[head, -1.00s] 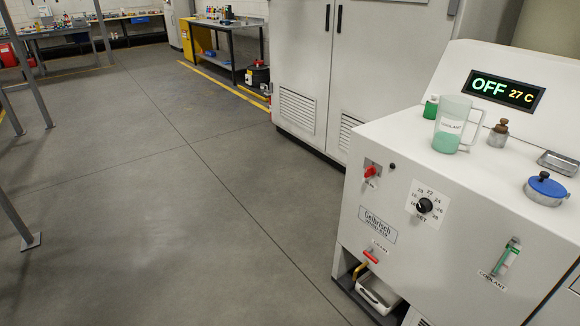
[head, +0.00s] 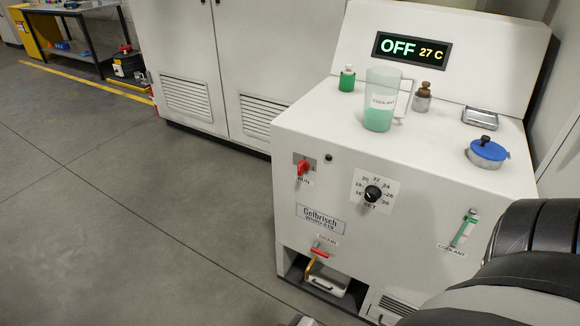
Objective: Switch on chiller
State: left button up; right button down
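The chiller (head: 400,215) is a white cabinet with a sloped top panel, at the right of the head view. Its display (head: 411,49) reads OFF and 27 C. A red switch (head: 302,167), labelled RUN, sits on a grey plate at the front's upper left. A black SET dial (head: 372,193) with temperature numbers is right of it. A red-handled drain valve (head: 319,252) is low on the front. A coolant gauge (head: 464,229) is at the right. A black arm part of mine covers the lower right corner.
On the chiller's top stand a coolant jug (head: 381,100), a green bottle (head: 347,79), a metal bottle (head: 422,98), a metal tray (head: 480,117) and a blue-capped filler (head: 487,152). A grey cabinet (head: 230,60) stands behind. The floor (head: 110,230) at left is clear.

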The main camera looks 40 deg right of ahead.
aim_at(303, 166)
jog(key=z, duration=0.5)
jog(key=i, duration=0.85)
jog(key=z, duration=0.7)
